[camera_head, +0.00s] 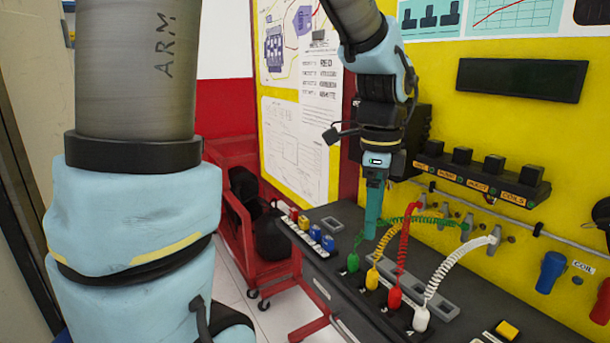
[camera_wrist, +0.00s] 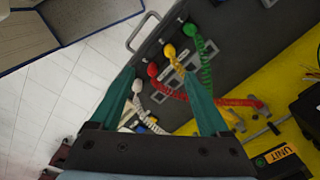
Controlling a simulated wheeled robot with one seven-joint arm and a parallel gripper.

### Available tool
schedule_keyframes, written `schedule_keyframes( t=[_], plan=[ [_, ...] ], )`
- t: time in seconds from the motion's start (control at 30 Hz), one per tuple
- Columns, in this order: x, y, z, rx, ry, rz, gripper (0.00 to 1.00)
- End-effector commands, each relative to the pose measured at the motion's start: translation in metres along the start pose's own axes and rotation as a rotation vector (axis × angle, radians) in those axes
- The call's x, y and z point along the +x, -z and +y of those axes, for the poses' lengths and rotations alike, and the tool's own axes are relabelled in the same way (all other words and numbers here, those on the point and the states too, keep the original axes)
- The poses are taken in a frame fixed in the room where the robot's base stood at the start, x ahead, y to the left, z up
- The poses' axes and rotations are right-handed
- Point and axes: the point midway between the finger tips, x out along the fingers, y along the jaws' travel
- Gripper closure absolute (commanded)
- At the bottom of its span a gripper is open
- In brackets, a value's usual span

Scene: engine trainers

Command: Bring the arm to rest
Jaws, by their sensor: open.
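My gripper (camera_head: 372,212) hangs pointing down over the far part of the dark bench, its teal fingers close to the green coiled cable. In the wrist view, the two teal fingers (camera_wrist: 168,98) stand wide apart with nothing held between them. Beyond them show the white plug (camera_wrist: 137,87), red plug (camera_wrist: 152,70), yellow plug (camera_wrist: 170,51) and green plug (camera_wrist: 190,30) with their coiled cables. In the head view I cannot tell whether a finger touches the green cable (camera_head: 395,222).
The dark bench (camera_head: 455,322) carries the plugs along its front. The yellow panel (camera_head: 490,120) rises behind, with a black coil rack (camera_head: 483,180) and a rail of hooks. A red cart (camera_head: 232,190) stands at the left. White floor shows left of the bench.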

Motion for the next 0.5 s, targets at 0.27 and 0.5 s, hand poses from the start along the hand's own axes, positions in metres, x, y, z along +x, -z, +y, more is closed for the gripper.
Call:
schedule_keyframes(
  t=[0.27, 0.5],
  plan=[
    [0.051, -0.130, 0.025, -1.081, 0.061, 0.021, 0.21],
    [0.076, -0.191, 0.062, -1.739, 0.108, 0.055, 0.21]
  ],
)
